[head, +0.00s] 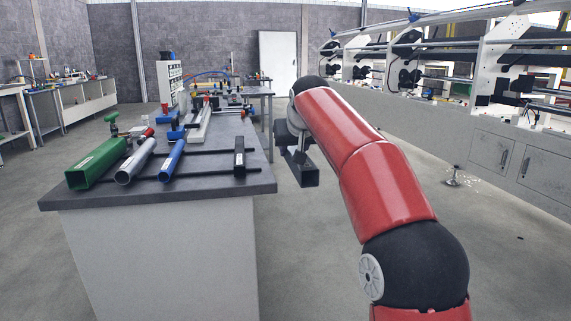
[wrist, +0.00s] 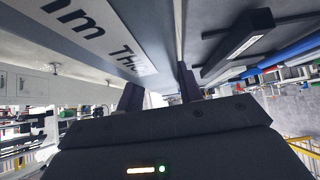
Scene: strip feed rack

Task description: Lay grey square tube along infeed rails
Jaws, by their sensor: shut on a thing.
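The grey square tube (head: 304,176) is held in my gripper (head: 292,143), off the right side of the bench and clear of its top. Its open square end faces the head camera. In the wrist view the tube (wrist: 120,42) carries a printed white label and runs up between the two dark fingers of my gripper (wrist: 161,90). My arm partly hides the gripper in the head view. A long pale rail-like piece (head: 201,122) runs back along the bench; I cannot tell for sure that it is the infeed rails.
Two thin black bars cross the bench (head: 228,186). A green square tube (head: 95,165), a grey round tube (head: 135,162), a blue tube (head: 172,160) and a dark labelled bar (head: 239,156) lie across them. Open floor lies right of the bench, before white cabinets (head: 492,155).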

